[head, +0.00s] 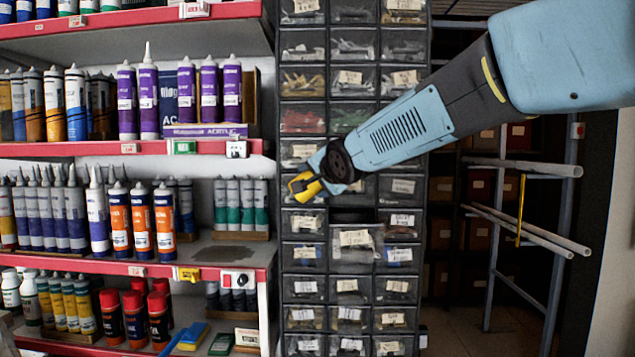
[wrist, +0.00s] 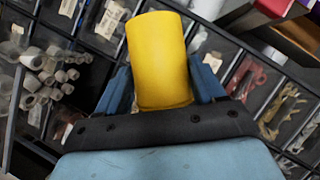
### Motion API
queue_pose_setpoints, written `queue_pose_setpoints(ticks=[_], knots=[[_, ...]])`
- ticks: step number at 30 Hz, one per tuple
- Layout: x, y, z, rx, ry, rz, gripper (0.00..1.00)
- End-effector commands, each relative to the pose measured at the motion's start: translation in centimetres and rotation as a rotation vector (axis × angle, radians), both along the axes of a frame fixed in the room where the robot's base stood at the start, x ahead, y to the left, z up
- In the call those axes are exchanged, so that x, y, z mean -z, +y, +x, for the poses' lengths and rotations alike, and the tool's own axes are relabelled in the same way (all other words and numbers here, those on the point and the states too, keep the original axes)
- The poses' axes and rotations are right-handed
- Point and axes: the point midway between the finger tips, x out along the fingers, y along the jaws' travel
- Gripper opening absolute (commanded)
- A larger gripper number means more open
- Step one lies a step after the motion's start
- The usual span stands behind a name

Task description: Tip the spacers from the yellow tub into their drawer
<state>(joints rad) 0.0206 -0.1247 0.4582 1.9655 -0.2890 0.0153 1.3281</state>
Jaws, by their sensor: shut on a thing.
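The yellow tub (wrist: 160,60) is held between the two blue fingers of my gripper (wrist: 163,88) in the wrist view. In the head view the tub (head: 304,187) is small at the tip of my gripper (head: 313,180), in front of the left column of drawers. The inside of the tub cannot be made out. One drawer (head: 356,238) in the middle column stands pulled out, with a dark gap above it. In the wrist view, several short whitish tubes, which look like spacers (wrist: 45,78), lie in a drawer left of the tub.
The drawer cabinet (head: 303,252) has many labelled clear-fronted drawers. Red-edged shelves (head: 130,268) with tubes and cans stand close on its left. A rack with pale pipes (head: 530,230) stands to the right. My arm comes in from the upper right.

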Motion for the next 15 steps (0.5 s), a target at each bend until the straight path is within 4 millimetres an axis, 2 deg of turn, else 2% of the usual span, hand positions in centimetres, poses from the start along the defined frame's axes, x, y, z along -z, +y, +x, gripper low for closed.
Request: queue_pose_setpoints(ticks=[15], knots=[[-0.60, 0.09, 0.06, 0.002, -0.003, -0.226, 0.40]])
